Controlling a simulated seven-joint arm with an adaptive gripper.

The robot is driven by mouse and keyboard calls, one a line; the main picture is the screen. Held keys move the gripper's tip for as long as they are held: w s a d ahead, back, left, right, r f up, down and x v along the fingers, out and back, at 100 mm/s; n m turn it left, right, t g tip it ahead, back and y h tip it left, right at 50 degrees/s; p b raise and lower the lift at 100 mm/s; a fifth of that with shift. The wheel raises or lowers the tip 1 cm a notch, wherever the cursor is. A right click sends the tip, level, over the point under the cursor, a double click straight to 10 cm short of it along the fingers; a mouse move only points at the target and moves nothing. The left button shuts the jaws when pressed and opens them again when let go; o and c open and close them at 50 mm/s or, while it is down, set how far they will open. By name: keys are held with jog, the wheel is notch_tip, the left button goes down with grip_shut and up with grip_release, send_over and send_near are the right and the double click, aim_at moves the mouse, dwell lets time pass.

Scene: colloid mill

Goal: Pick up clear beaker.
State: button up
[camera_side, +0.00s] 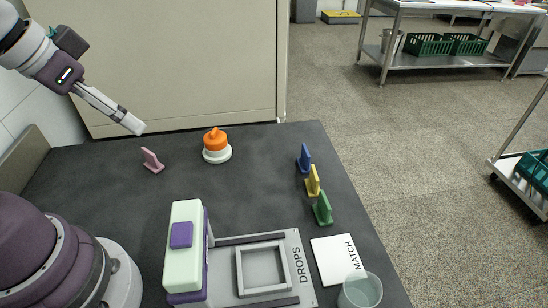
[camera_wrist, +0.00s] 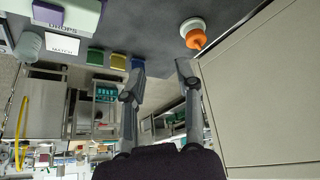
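The clear beaker (camera_side: 361,291) stands at the front right of the dark table, at the lower edge of the side view, beside the white MATCH card. It also shows in the wrist view (camera_wrist: 30,46) at the upper left. My gripper (camera_side: 138,127) is high at the back left in the side view, far from the beaker. In the wrist view my gripper (camera_wrist: 160,68) has its two fingers apart with nothing between them.
A white and purple device (camera_side: 185,260) and a grey DROPS frame (camera_side: 303,256) stand left of the MATCH card (camera_side: 333,257). Blue (camera_side: 304,158), yellow (camera_side: 313,181) and green (camera_side: 322,209) pieces stand behind it. A pink piece (camera_side: 152,160) and an orange-topped item (camera_side: 216,145) are farther back.

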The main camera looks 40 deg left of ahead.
jog(key=o, duration=0.9)
jog(key=m+g+h, duration=0.4)
jog(key=m+g, duration=0.1)
jog(key=m, duration=1.2)
send_over(364, 298)
jog(key=s+a, duration=0.2)
jog(key=a, duration=0.2)
notch_tip(364, 298, down, 10)
jog(key=shift+h, duration=0.3)
jog(key=x, duration=1)
jog(key=shift+f, duration=0.3)
